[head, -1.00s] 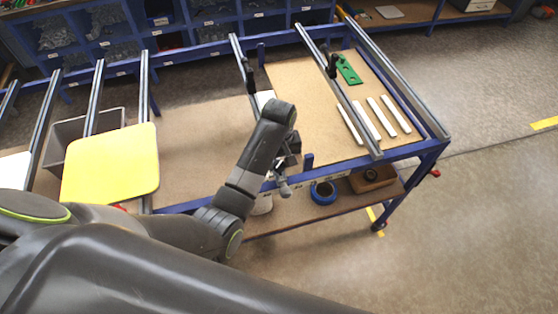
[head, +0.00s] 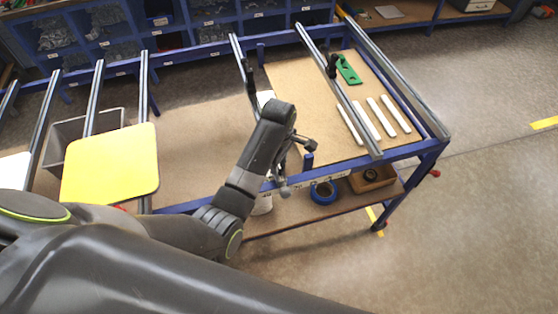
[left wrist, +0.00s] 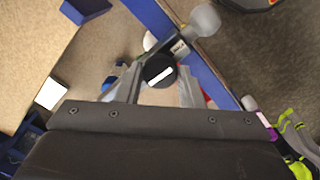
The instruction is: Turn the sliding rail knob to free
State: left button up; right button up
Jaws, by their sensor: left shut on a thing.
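In the left wrist view a round black knob (left wrist: 158,66) with a white bar sits at the blue frame edge. In the head view my left gripper (head: 284,170) is at the table's front blue rail, and the arm and gripper hide the knob. A grey rounded handle (left wrist: 205,19) is just beyond the knob, with a small label too blurred to read. My right gripper is not in view.
The table (head: 200,158) carries several metal rails, a yellow square sign (head: 110,165), a green bracket (head: 348,70) and white strips (head: 381,116). A blue tape roll (head: 324,192) is on the lower shelf. Open floor is at the right.

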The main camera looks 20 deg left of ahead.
pick_arm(q)
jog(key=shift+n, duration=0.3)
dwell(0.4)
jog(key=o, duration=1)
jog(key=shift+w+r, duration=0.1)
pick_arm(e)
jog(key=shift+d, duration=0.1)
